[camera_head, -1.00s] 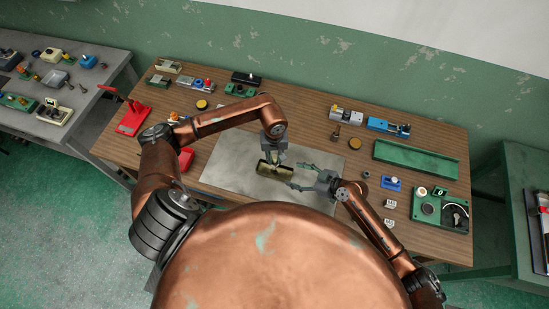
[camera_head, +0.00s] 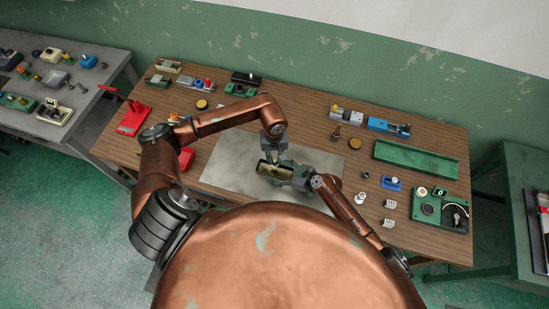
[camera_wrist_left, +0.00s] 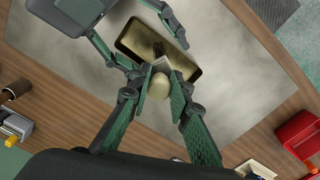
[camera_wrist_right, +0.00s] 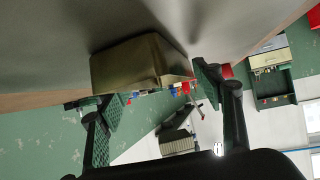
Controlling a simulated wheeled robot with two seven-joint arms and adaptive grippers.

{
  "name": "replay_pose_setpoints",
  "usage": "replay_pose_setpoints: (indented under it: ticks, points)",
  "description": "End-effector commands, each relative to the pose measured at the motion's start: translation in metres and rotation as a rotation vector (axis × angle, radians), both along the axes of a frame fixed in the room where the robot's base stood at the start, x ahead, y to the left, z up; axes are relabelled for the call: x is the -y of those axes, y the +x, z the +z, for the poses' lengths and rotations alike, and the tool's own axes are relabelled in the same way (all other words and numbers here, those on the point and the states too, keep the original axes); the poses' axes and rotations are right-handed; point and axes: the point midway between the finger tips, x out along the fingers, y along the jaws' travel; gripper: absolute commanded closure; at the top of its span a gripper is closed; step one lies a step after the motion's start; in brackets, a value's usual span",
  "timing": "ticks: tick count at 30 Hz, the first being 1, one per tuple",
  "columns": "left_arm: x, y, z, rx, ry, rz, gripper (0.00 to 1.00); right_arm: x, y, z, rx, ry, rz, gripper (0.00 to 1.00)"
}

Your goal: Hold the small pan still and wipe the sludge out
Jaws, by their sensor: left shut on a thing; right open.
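The small pan (camera_head: 263,171), an olive-brass rectangular tray, lies on the grey mat (camera_head: 225,165). In the left wrist view, its inside (camera_wrist_left: 150,42) looks dark and streaked; I cannot clearly separate sludge from shadow. My left gripper (camera_head: 273,153) is above the pan, shut on a wiping tool with a pale rounded knob (camera_wrist_left: 160,86). The tool's lower end is at the pan; contact is unclear. My right gripper (camera_head: 285,175) is open at the pan's right end. In the right wrist view, the pan (camera_wrist_right: 135,62) sits between its fingers; touching is unclear.
A red lever device (camera_head: 132,121) and a red block (camera_head: 186,158) are at the left. The mat left of the pan is clear.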

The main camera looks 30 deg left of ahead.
Motion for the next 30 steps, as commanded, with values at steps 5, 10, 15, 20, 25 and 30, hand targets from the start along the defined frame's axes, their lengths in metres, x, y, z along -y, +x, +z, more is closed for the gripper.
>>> replay_pose_setpoints:
  ticks: [5, 10, 15, 20, 25, 30]
  points:
    - [0.0001, 0.0001, 0.0001, 0.000, 0.000, 0.000, 1.00, -0.0021, -0.0001, -0.0010, 0.000, 0.000, 0.000, 0.40]
    - [0.0001, 0.0001, 0.0001, 0.000, 0.000, 0.000, 1.00, -0.0018, -0.0002, -0.0010, 0.000, 0.000, 0.000, 0.41]
    - [0.0001, 0.0001, 0.0001, 0.000, 0.000, 0.000, 1.00, -0.0018, -0.0003, -0.0011, 0.000, 0.000, 0.000, 0.53]
    - [0.0001, 0.0001, 0.0001, 0.000, 0.000, 0.000, 1.00, -0.0016, -0.0003, -0.0013, -0.001, 0.000, 0.000, 0.64]
    - [0.0002, 0.0001, 0.0001, 0.000, 0.000, 0.000, 1.00, -0.0013, -0.0003, -0.0015, -0.001, -0.001, 0.000, 0.71]
    - [0.0002, 0.0001, 0.0001, 0.000, 0.000, 0.000, 1.00, -0.0012, -0.0003, -0.0017, -0.001, -0.001, 0.000, 0.64]
